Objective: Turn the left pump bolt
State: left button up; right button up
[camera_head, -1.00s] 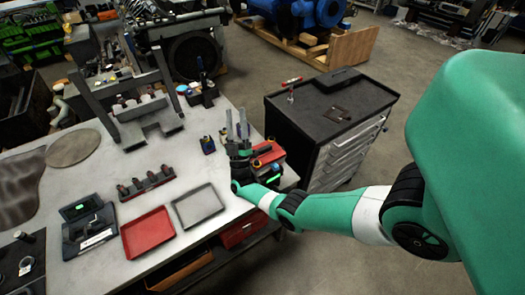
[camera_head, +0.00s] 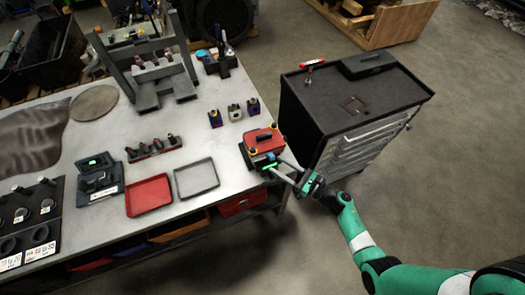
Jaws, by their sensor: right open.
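A red box-shaped unit (camera_head: 264,138), which looks like the pump, sits at the right front corner of the workbench. Small dark and yellowish round parts show on its top and sides. I cannot tell for sure which is the left bolt. My right gripper (camera_head: 271,163) is at the near side of this unit. Its two grey fingers are apart and point left toward the unit's front edge, which they partly hide. I see nothing between them and cannot tell whether they touch the unit. My left gripper is out of view.
A red tray (camera_head: 150,196) and a grey tray (camera_head: 197,178) lie left of the unit. Small coloured blocks (camera_head: 235,112) stand behind it, and a dark rack (camera_head: 153,149) with upright parts is further left. A black tool cabinet (camera_head: 352,108) stands close on the right, across a narrow gap.

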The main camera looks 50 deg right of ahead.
aim_at(255, 151)
jog(key=w, duration=0.3)
jog(key=w+b, duration=0.1)
jog(key=w, duration=0.5)
jog(key=shift+w+a, duration=0.35)
jog(key=shift+a, duration=0.05)
grip_shut()
